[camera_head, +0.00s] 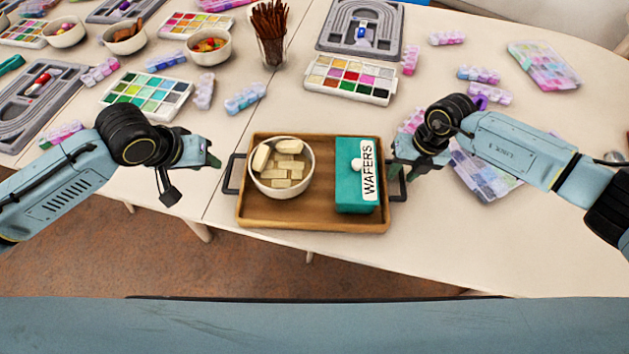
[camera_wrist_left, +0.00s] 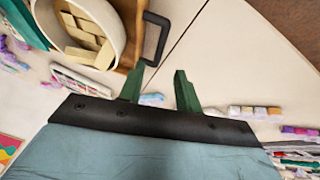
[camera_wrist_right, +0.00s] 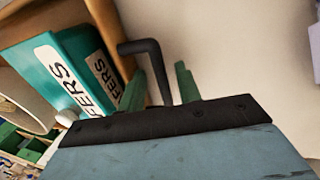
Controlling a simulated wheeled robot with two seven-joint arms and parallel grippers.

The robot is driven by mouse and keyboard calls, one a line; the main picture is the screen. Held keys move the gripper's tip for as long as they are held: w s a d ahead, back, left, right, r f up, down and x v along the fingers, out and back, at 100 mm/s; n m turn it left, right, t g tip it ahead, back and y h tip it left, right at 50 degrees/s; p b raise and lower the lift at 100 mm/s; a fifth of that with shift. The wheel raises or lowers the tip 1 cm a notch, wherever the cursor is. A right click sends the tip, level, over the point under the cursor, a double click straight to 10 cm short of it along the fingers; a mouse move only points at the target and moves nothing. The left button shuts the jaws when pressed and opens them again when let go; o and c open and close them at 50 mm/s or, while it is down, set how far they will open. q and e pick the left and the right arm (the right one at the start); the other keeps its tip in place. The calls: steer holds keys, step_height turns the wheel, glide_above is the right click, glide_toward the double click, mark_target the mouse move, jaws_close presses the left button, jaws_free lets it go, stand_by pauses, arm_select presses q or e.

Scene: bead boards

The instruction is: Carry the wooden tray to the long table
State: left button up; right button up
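The brown wooden tray (camera_head: 310,224) sits at the front edge of a cream table. It carries a white bowl (camera_head: 283,190) of pale wafers and a teal box (camera_head: 355,205) labelled WAFERS. Black handles stick out at its left (camera_head: 230,176) and right (camera_head: 400,190) ends. My left gripper (camera_head: 214,163) is open just left of the left handle; in the left wrist view that handle (camera_wrist_left: 157,40) lies just beyond the parted fingertips. My right gripper (camera_head: 396,172) is open at the right handle; in the right wrist view this handle (camera_wrist_right: 160,72) reaches between the parted fingers.
Behind the tray are palettes (camera_head: 350,80), bead boards (camera_head: 360,30), bead bowls (camera_head: 209,46) and a cup of brown sticks (camera_head: 271,48). Pastel bead boxes (camera_head: 490,170) lie close by my right gripper. The table's right front is clear. Reddish-brown floor (camera_head: 200,270) lies in front.

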steer(key=shift+r, duration=0.2)
arm_select(q)
steer(key=shift+v, duration=1)
arm_select(e)
step_height(320, 180, up, 11)
steer(key=d, duration=0.2)
steer(key=shift+d+r, duration=0.2)
